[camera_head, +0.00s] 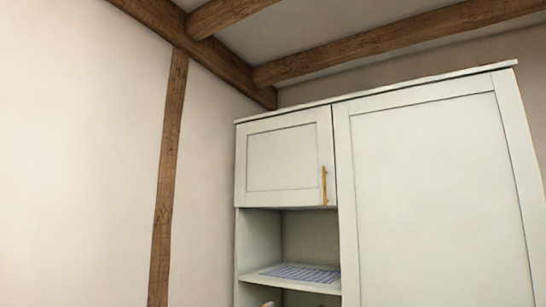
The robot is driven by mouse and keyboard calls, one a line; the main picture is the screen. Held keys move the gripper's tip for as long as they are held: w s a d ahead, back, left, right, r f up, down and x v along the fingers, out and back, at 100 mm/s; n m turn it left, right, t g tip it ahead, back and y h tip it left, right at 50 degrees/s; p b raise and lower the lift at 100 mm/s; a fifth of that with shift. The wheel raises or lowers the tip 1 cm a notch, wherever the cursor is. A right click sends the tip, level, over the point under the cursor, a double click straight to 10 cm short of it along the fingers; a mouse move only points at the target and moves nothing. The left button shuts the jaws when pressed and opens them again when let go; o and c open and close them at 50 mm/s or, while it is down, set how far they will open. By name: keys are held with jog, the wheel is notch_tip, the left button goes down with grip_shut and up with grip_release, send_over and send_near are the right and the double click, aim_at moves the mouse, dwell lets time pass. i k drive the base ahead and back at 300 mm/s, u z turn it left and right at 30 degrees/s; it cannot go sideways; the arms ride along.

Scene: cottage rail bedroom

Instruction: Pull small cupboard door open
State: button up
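The small cupboard door (281,160) is a pale panelled door at the upper left of a tall pale cupboard. It is shut, flush with the front. A thin brass-coloured vertical handle (324,186) sits near its lower right edge. My gripper cannot be clearly made out in the head view. A small pale shape shows at the bottom edge below the shelf, and I cannot tell what it is.
Below the small door is an open shelf (260,278) with a blue patterned flat item (305,273) on it. A tall, wide door panel (440,200) stands to the right. A plain wall (80,170) with a wooden post (168,180) is at left. Beams cross the ceiling.

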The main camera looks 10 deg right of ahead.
aim_at(289, 159)
jog(key=k, duration=0.6)
jog(key=z, duration=0.55)
jog(key=i, duration=1.1)
jog(key=u, duration=0.2)
